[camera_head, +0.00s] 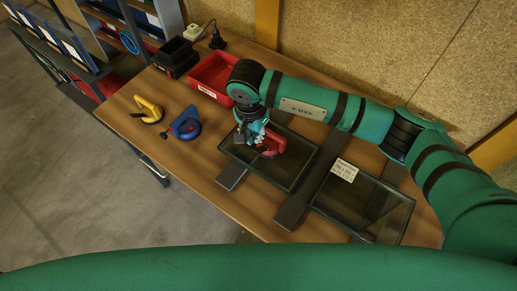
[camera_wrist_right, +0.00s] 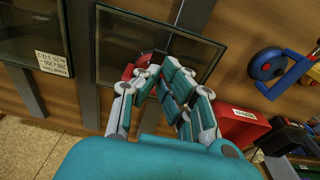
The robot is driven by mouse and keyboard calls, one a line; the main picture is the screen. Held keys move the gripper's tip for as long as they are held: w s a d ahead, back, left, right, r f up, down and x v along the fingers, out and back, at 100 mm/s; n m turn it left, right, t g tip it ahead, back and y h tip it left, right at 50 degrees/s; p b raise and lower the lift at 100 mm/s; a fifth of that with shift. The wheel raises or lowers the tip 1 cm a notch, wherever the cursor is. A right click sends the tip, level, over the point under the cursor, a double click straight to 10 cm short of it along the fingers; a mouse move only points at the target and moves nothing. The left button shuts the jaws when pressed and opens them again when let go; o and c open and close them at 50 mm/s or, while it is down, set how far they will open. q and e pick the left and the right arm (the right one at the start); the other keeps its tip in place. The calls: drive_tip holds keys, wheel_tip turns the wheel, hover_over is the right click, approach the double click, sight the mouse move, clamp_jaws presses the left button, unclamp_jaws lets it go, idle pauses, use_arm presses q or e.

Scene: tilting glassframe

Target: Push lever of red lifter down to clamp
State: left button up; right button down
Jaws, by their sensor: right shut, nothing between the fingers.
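The red lifter (camera_head: 271,143) sits on the left glass pane (camera_head: 290,170) on the table. My right gripper (camera_head: 250,141) is at the left side of the lifter, close above the glass, with its fingers shut and empty. In the right wrist view, the fingertips (camera_wrist_right: 161,72) cover most of the lifter, and only a red part (camera_wrist_right: 128,72) and a dark part show past them. I cannot tell whether the fingers touch the lever, nor the lever's position. My left gripper is not in view.
A second glass pane with a label (camera_head: 344,170) lies to the right. A blue lifter (camera_head: 186,124) and a yellow lifter (camera_head: 149,109) stand on the left of the table. A red bin (camera_head: 212,76) and a black box (camera_head: 175,56) are behind. Bare wood lies front left.

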sight(256, 151)
drive_tip(key=shift+f, duration=0.1)
drive_tip(key=shift+w+d+f+b, duration=0.15)
drive_tip(key=shift+f+b, duration=0.6)
drive_tip(key=shift+f, duration=1)
drive_tip(key=shift+w+d+f+b, duration=0.1)
drive_tip(key=shift+f+b, duration=0.65)
drive_tip(key=shift+f, duration=0.95)
wheel_tip(256, 151, down, 4)
drive_tip(key=b, duration=0.4)
drive_tip(key=shift+r, duration=0.15)
drive_tip(key=shift+a+r, duration=0.1)
drive_tip(key=shift+r, duration=0.15)
drive_tip(key=shift+s+a+r+p, duration=0.15)
drive_tip(key=shift+s+a+r, duration=0.15)
drive_tip(key=shift+s+a, duration=0.25)
drive_tip(key=shift+s+a+r+p, duration=0.15)
drive_tip(key=shift+s+a+r, duration=0.15)
drive_tip(key=shift+s, duration=0.35)
wheel_tip(256, 151, up, 12)
drive_tip(key=s, duration=0.1)
drive_tip(key=shift+a, duration=0.35)
